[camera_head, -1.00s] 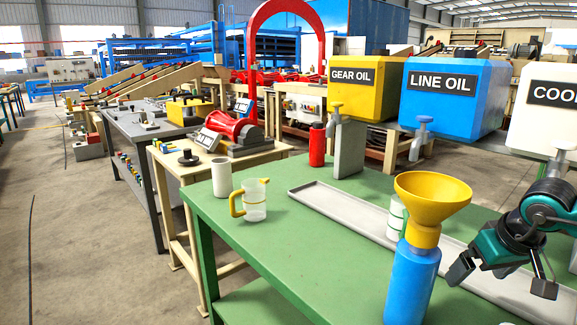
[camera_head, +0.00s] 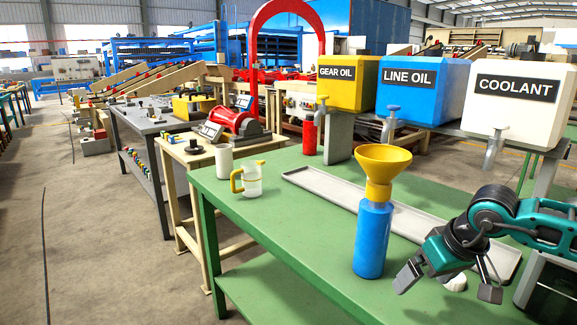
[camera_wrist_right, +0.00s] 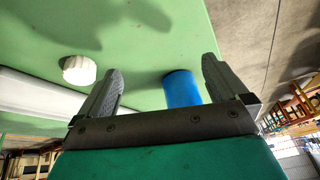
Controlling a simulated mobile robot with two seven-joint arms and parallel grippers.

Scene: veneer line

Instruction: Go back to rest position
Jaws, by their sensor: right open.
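My right gripper (camera_head: 449,285) is open and empty, above the front right of the green bench (camera_head: 300,262). A blue bottle (camera_head: 373,240) stands upright on the bench, left of the gripper, with a yellow funnel (camera_head: 384,165) in its top. In the right wrist view the open fingers (camera_wrist_right: 162,65) show the blue bottle (camera_wrist_right: 181,90) beyond the gap between them, apart from both. A white ridged cap (camera_wrist_right: 78,69) lies on the bench; part of it (camera_head: 456,283) shows behind the right gripper in the head view. My left gripper is out of view.
A clear jug (camera_head: 252,179) with a yellow handle and a white cup (camera_head: 224,161) stand at the bench's left end. A long grey tray (camera_head: 325,192) lies behind the bottle. Gear oil (camera_head: 350,88), line oil (camera_head: 420,95) and coolant (camera_head: 510,108) tanks stand behind. Floor at left is clear.

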